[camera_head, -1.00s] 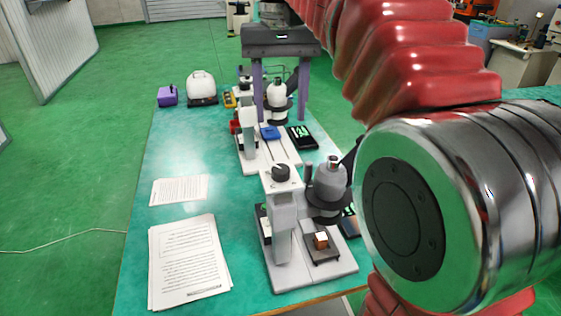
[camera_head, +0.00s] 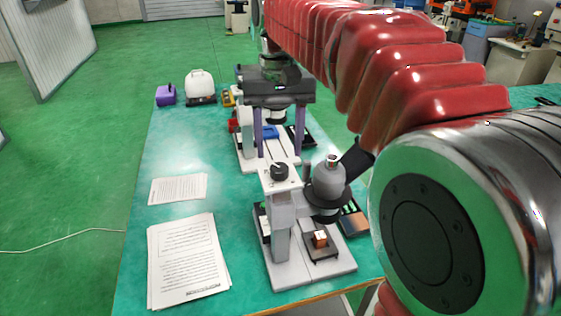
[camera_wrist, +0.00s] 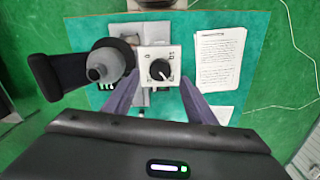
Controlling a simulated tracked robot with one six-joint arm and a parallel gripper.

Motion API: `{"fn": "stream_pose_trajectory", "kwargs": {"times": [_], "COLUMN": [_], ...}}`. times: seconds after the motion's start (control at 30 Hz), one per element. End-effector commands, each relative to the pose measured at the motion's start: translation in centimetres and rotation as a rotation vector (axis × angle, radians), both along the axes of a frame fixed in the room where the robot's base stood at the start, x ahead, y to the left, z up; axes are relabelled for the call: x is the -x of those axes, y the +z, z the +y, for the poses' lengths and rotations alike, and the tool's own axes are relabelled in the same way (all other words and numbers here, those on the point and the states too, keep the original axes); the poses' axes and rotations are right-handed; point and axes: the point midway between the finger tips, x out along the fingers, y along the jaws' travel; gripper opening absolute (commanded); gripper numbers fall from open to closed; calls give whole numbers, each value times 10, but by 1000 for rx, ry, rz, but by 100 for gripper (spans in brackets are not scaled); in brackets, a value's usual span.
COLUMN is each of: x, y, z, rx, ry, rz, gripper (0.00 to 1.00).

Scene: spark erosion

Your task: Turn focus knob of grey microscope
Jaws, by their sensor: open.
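The near microscope (camera_head: 283,236) is pale grey, with a black focus knob (camera_head: 279,170) on top of its column. To the right of the column are its grey optical head (camera_head: 327,184) and a stage with a small copper-coloured cube (camera_head: 320,239). In the wrist view the knob (camera_wrist: 160,69) sits on a white plate with dial marks. My gripper (camera_head: 279,153) has a dark body and two purple fingers. It is open and empty, with its fingers pointing toward the knob. In the wrist view the fingertips (camera_wrist: 159,82) lie on either side of the knob's plate. Contact is not visible.
A second, whiter microscope (camera_head: 246,146) stands farther back, partly hidden by my gripper. Paper sheets (camera_head: 185,262) lie at left on the green table (camera_head: 150,225). A white container (camera_head: 201,86) and purple box (camera_head: 166,95) stand at the back. The table's left strip is mostly clear.

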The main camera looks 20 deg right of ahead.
Motion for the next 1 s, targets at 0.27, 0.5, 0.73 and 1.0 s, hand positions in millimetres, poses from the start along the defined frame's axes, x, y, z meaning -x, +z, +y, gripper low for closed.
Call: {"fn": "stream_pose_trajectory", "kwargs": {"times": [0.27, 0.5, 0.73, 1.0], "x": [0, 0, 0, 0], "y": [-39, -51, -51, -51], "z": [0, 0, 0, 0], "rx": [0, 0, 0, 0], "ry": [0, 0, -1, -1], "rz": [1, -1, -1, 0], "gripper": [51, 51, 50, 31]}}
